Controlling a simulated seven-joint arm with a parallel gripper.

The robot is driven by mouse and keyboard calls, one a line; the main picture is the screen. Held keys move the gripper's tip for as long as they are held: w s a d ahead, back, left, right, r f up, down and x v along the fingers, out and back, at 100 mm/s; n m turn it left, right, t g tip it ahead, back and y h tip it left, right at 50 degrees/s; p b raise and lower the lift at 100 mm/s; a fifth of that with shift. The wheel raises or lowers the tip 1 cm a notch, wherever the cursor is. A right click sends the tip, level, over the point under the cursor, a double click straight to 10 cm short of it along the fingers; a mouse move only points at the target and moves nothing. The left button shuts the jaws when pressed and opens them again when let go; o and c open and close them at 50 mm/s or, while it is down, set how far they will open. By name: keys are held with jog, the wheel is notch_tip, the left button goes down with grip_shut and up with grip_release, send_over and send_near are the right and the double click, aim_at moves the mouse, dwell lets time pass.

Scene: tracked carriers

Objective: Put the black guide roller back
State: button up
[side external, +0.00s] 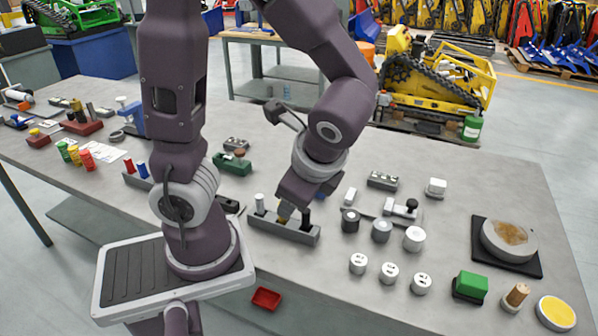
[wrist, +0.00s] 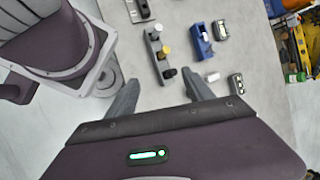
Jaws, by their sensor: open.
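Black, grey and white cylinders (side external: 382,230) stand right of the rail, with small white weights (side external: 390,273) in front. A green block (side external: 470,286) and a round disc on a black plate (side external: 509,240) are further right. A blue device (wrist: 199,42) lies behind the rail.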

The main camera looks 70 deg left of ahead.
jog(key=s+d+r+n+t+h, duration=0.2)
jog(key=d+r+n+t+h, duration=0.2)
jog(key=r+n, duration=0.5)
jog(key=t+h, duration=0.1)
jog(key=h, duration=0.1)
jog(key=shift+s+d+n+h, duration=0.3)
